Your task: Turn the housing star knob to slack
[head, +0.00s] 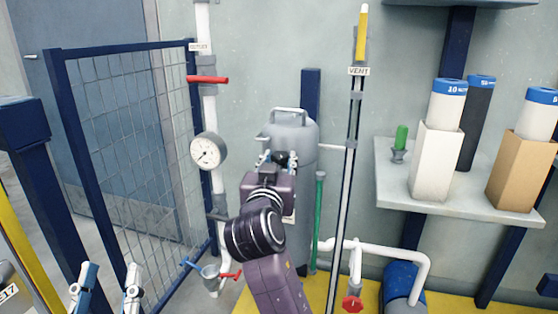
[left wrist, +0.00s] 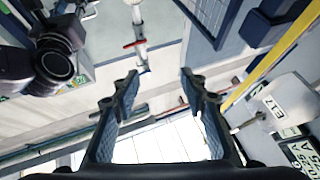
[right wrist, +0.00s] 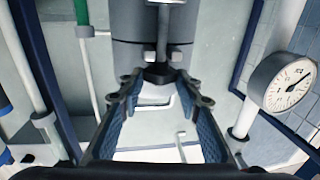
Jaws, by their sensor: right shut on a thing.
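The grey cylindrical housing (head: 289,130) with a bail handle on top stands against the wall in the middle of the head view. Its small black star knob (right wrist: 160,74) sits on a metal stem at the housing's front in the right wrist view. My right gripper (head: 277,160) is at the housing front, its fingertips (right wrist: 158,82) closed on the knob from both sides. My wrist hides most of the housing's front in the head view. My left gripper (head: 106,288) is low at the left, open and empty; its spread fingers show in the left wrist view (left wrist: 150,95).
A white pipe with a red lever (head: 208,80) and a pressure gauge (head: 208,151) stands left of the housing, by a blue mesh panel (head: 130,140). A thin VENT pipe (head: 350,170) stands close on the right. A shelf (head: 470,208) with cartridges is further right.

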